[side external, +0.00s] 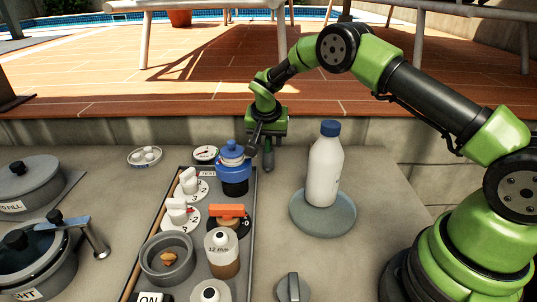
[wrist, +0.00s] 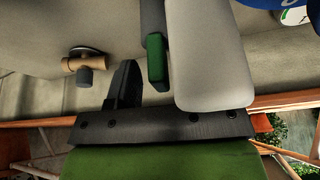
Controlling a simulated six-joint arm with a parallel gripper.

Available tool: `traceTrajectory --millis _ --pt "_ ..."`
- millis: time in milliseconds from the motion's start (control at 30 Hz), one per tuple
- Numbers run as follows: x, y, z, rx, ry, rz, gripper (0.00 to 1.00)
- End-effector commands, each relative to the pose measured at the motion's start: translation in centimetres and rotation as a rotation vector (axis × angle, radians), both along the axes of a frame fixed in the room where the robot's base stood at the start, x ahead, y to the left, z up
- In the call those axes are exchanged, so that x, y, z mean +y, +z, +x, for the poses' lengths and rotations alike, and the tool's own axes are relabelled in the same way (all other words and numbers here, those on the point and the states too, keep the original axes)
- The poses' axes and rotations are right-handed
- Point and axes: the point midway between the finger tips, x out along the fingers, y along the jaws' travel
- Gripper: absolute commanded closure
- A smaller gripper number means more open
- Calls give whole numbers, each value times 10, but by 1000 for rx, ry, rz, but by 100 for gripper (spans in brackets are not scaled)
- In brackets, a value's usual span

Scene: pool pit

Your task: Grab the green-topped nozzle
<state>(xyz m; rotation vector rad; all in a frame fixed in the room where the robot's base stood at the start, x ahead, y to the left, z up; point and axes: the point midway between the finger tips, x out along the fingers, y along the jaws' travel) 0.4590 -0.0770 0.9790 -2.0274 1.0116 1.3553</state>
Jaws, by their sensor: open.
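My gripper (side external: 263,143) is open and points down just right of the panel tray. A narrow dark grey piece with a green end, which looks like the green-topped nozzle (wrist: 156,60), shows in the wrist view. It lies between one black finger (wrist: 124,86) and a broad pale grey block (wrist: 205,55); I cannot tell whether that block is the other finger. In the side view a dark greenish upright piece (side external: 268,160) shows below my gripper, partly hidden by it. I cannot tell whether the fingers touch it.
A white bottle with a blue cap (side external: 324,170) stands on a round grey-green dish (side external: 345,220) to the right. A blue-lidded container (side external: 233,172) is close on the left, among knobs in the tray (side external: 250,215). Lidded pots (side external: 35,265) stand far left. The low wall is behind.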

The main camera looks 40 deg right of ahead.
Motion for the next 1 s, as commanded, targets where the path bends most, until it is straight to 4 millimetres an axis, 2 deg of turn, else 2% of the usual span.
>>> traceTrajectory --millis 167,300,367,633,733,867,1000 --pt "0 0 0 0 0 0 58" --pt "0 1 0 0 0 0 90" --pt "0 1 0 0 1 0 100" --pt "0 1 0 -1 0 0 100" --pt "0 8 1 -4 1 -1 100" --pt "0 30 1 -6 1 0 100" --pt "0 60 1 -7 0 -1 100"
